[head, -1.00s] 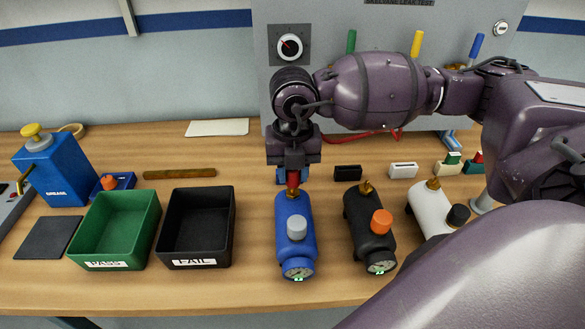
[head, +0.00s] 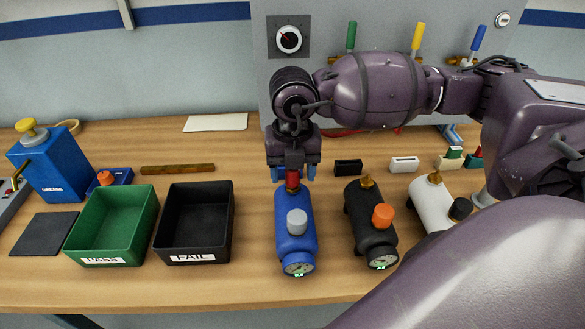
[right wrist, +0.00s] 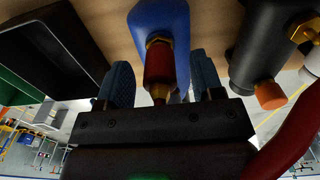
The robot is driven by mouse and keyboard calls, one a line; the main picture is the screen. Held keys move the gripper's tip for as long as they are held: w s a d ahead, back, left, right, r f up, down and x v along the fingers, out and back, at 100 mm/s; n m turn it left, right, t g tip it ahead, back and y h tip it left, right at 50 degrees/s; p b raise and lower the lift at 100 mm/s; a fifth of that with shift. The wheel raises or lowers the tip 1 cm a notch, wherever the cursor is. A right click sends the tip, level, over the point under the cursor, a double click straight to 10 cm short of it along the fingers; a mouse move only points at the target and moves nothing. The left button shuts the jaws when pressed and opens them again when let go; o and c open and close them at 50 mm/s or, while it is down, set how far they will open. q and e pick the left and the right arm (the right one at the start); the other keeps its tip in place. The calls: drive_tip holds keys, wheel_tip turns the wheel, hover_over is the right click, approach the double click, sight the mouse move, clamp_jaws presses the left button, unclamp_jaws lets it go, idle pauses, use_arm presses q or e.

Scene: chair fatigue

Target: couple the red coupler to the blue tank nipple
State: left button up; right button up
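The blue tank (head: 295,235) lies on the bench with its nipple end toward the back and its gauge toward the front. The red coupler (head: 292,180) sits at the nipple end, in line with the tank. In the right wrist view the red coupler (right wrist: 159,65) meets a brass collar (right wrist: 159,40) at the blue tank (right wrist: 163,15). My right gripper (head: 294,173) is open around the coupler, with a gap between each blue finger and the coupler. How deeply the nipple sits inside the coupler is hidden. My left gripper is not in view.
A black tank (head: 369,225) and a white tank (head: 430,205) lie to the right. A black FAIL bin (head: 232,225) and green PASS bin (head: 154,220) stand left. A red hose (right wrist: 292,135) runs beside my right gripper. Small blocks (head: 404,164) line the bench behind the tanks.

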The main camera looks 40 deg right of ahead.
wheel_tip(320, 180, up, 11)
drive_tip(key=shift+f, duration=0.1)
idle(0.7)
idle(0.5)
